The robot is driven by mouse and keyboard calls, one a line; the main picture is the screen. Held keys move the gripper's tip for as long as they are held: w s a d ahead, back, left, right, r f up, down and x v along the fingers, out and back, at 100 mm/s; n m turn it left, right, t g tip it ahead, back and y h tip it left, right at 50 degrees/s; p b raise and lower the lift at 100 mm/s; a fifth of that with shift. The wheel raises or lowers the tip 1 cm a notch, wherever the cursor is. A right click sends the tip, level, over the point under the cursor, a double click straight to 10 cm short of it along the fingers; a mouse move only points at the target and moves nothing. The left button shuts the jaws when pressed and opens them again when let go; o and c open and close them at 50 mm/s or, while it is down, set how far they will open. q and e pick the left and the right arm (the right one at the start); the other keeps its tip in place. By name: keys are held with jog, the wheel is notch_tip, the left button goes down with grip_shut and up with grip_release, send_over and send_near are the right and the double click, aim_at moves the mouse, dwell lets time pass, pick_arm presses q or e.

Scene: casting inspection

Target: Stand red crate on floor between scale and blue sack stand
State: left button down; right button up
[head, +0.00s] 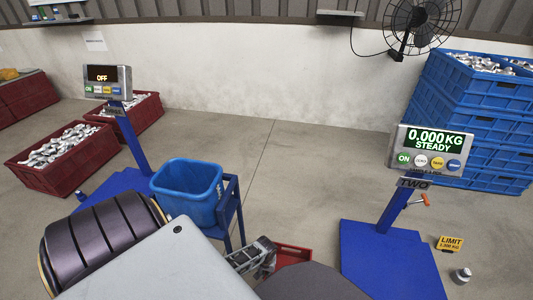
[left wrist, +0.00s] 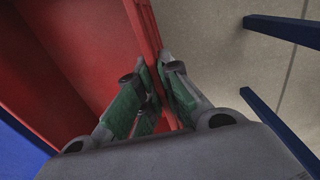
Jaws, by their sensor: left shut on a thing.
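The red crate (head: 294,254) shows only in part in the head view, behind my own arm, between the blue stand (head: 234,208) and the blue scale platform (head: 388,258). My left gripper (head: 266,250) is shut on the crate's wall. In the left wrist view the fingers (left wrist: 158,92) pinch the red wall (left wrist: 146,35) from both sides, and the empty-looking inside lies to the left. I cannot tell whether the crate touches the floor. The scale's display (head: 432,145) reads 0.000 KG STEADY. My right gripper is not in view.
The stand carries a blue bin (head: 187,188). A second scale (head: 108,82) reads OFF. Red crates of castings (head: 70,178) stand at left and stacked blue crates (head: 478,125) at right. A metal weight (head: 462,275) and limit sign (head: 450,243) sit by the platform. The middle floor is clear.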

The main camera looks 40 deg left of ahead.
pick_arm(q)
notch_tip(320, 180, down, 2)
jog(key=shift+f+b, duration=0.1)
jog(key=shift+b, duration=0.5)
jog(key=shift+w+f, duration=0.1)
jog(key=shift+f, duration=0.2)
jog(key=c, duration=1.6)
grip_release()
jog(key=shift+r, duration=0.2)
